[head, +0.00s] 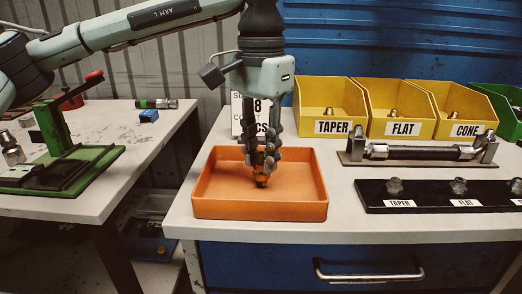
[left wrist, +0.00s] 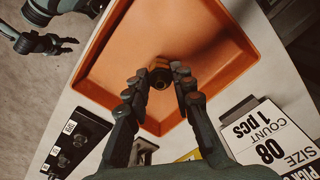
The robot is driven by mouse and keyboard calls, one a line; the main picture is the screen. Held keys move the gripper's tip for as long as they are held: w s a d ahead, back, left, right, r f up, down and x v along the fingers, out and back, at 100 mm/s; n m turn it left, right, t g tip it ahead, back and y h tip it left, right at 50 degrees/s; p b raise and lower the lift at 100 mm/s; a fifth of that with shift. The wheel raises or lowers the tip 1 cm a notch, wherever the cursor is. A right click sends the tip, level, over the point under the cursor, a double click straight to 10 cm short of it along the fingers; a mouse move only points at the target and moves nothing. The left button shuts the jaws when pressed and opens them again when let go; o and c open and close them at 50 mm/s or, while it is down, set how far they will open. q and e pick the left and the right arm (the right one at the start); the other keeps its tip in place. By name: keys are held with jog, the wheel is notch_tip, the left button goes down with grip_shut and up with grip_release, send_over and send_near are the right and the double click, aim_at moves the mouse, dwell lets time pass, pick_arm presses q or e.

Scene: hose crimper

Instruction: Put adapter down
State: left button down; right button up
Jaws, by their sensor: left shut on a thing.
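My left gripper (head: 262,170) points straight down into the orange tray (head: 260,211) in the head view. It is shut on a small dark adapter (head: 262,181), which hangs at the fingertips low in the tray. I cannot tell whether the adapter touches the tray floor. In the left wrist view the adapter (left wrist: 160,77) shows as a round ring between the fingertips, above the orange floor. My right gripper (left wrist: 68,44) shows small at the upper left of the left wrist view, away from the tray; its opening is unclear.
Yellow bins labelled TAPER (head: 333,110), FLAT (head: 398,110) and CONE (head: 455,110) stand behind. A hose on a fixture (head: 420,152) and a black labelled rack (head: 430,196) lie right of the tray. A size-and-count card (head: 237,112) stands behind it. A green press (head: 62,150) is on the left table.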

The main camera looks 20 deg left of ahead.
aim_at(261, 153)
pick_arm(q)
jog(key=shift+f, duration=0.15)
jog(key=c, duration=1.3)
grip_release()
pick_arm(e)
jog(key=shift+w+a+r, duration=0.1)
jog(key=shift+w+r, duration=0.1)
jog(key=shift+r, duration=0.25)
pick_arm(q)
jog(key=shift+r, duration=0.35)
notch_tip(261, 153, up, 12)
jog(key=shift+f+p, duration=0.2)
jog(key=shift+p, duration=0.25)
pick_arm(e)
jog(key=f, duration=0.3)
jog(key=shift+s, duration=0.3)
